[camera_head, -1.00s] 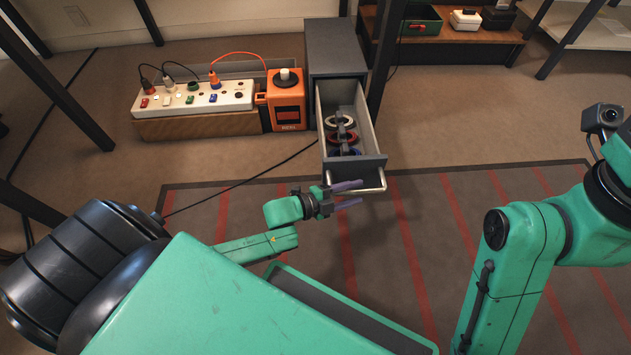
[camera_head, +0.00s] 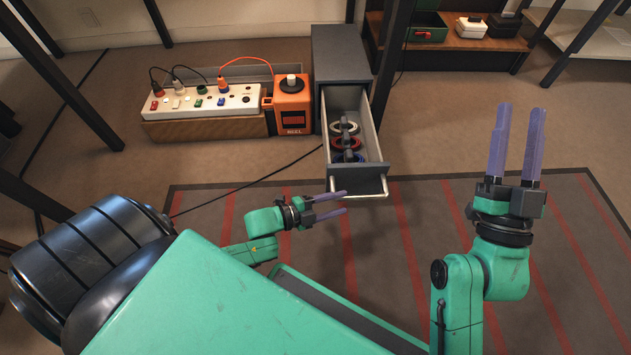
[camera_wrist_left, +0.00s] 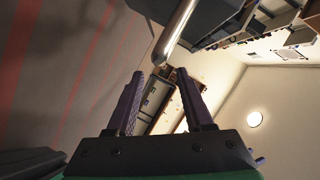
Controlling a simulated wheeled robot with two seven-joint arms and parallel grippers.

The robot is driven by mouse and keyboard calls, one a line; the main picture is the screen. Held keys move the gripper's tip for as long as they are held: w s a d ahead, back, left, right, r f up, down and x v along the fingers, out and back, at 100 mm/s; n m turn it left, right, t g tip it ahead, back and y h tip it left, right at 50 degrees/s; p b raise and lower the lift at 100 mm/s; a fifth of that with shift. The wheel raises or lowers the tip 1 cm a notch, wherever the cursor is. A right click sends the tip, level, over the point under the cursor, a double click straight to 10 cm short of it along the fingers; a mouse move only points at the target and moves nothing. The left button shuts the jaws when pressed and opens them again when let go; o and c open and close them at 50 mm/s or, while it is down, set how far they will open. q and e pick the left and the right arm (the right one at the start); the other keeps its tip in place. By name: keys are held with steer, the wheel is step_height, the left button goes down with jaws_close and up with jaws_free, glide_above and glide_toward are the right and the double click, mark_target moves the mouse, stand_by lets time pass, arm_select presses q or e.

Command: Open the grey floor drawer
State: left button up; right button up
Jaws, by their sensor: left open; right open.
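The grey floor drawer (camera_head: 371,178) stands pulled out of its grey cabinet (camera_head: 341,53), with several ring-shaped items, one of them red (camera_head: 347,143), inside. Its bar handle (camera_head: 360,195) runs along the lower front. My left gripper (camera_head: 345,202) is open and empty, just left of the handle and apart from it. In the left wrist view the handle bar (camera_wrist_left: 180,30) shows beyond the open fingers (camera_wrist_left: 160,95), not between them. My right gripper (camera_head: 520,145) is open and empty, fingers pointing up, at the right over the mat.
A white power strip (camera_head: 200,103) with plugs sits on a wooden block left of the cabinet, beside an orange reel box (camera_head: 289,105). A dark table leg (camera_head: 391,70) stands close right of the cabinet. The striped mat (camera_head: 400,260) before the drawer is clear.

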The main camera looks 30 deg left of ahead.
arm_select(q)
steer(key=p+v, duration=0.2)
steer(key=v, duration=0.4)
arm_select(e)
steer(key=s+f+g+h, duration=0.1)
steer(key=s+f+g, duration=0.1)
steer(key=f, duration=0.6)
steer(key=s+a+f+m+g, duration=0.1)
steer(key=f+g, duration=0.2)
steer(key=f, duration=0.6)
steer(key=s+a+f+g+h, duration=0.1)
steer(key=s+f+g, duration=0.1)
steer(key=f, duration=0.6)
steer(key=shift+s+a+f+m+g+h, duration=0.3)
steer(key=shift+s+f+g, duration=0.1)
steer(key=shift+g, duration=0.4)
arm_select(q)
steer(key=shift+s, duration=0.1)
